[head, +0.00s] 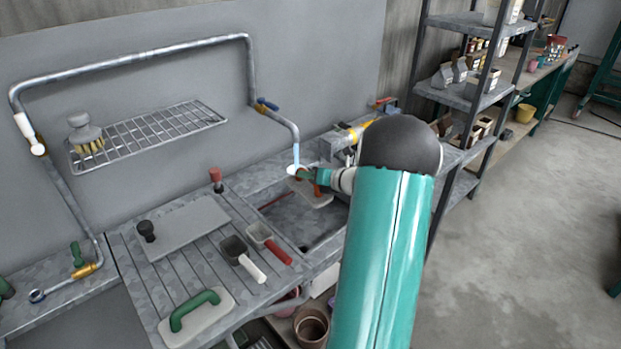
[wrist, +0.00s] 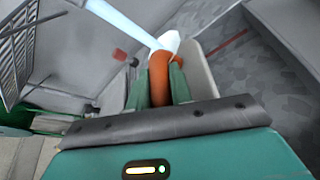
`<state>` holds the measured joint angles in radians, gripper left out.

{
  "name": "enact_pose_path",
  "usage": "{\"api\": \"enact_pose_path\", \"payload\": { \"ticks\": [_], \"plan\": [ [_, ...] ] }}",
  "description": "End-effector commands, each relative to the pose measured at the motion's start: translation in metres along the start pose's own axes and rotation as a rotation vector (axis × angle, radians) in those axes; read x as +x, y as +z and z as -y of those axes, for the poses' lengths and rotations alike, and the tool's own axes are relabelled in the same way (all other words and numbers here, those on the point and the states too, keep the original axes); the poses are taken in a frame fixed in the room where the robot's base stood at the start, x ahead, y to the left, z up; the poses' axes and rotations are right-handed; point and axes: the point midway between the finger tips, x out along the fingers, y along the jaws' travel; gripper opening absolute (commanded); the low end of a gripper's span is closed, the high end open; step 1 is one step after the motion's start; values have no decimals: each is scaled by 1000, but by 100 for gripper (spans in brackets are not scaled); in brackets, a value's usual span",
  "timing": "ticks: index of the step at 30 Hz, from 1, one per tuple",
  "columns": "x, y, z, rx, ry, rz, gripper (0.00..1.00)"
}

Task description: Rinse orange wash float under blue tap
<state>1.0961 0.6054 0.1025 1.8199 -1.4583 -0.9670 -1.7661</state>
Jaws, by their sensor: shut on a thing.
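The orange wash float is a pale board (head: 318,198) with an orange handle (wrist: 160,88). My gripper (wrist: 159,76) is shut on this handle, with one green finger on each side. In the head view my gripper (head: 309,176) is over the sink, partly hidden by my arm. The blue tap (head: 266,103) is a blue lever on the grey pipe above the sink. A pale blue water stream (head: 296,153) falls from its spout and ends in a white splash at the float. In the wrist view the stream (wrist: 122,22) meets the float beside the handle's upper end.
The metal sink (head: 285,215) lies below the float. A draining board left of it holds a green-handled float (head: 195,315), a white-handled tool (head: 242,258) and a red-handled tool (head: 268,242). A wire rack (head: 150,138) with a brush (head: 85,135) hangs on the wall.

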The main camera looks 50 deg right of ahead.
Motion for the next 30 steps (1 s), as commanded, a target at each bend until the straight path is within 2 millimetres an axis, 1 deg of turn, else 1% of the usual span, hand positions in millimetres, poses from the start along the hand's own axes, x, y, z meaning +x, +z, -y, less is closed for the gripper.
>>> {"api": "enact_pose_path", "payload": {
  "ticks": [14, 25, 30],
  "plan": [
    [0, 0, 0, 0, 1, 1, 0],
    [-6, 4, 8, 0, 1, 0, 0],
    [-7, 4, 9, 0, 1, 0, 0]
  ]
}}
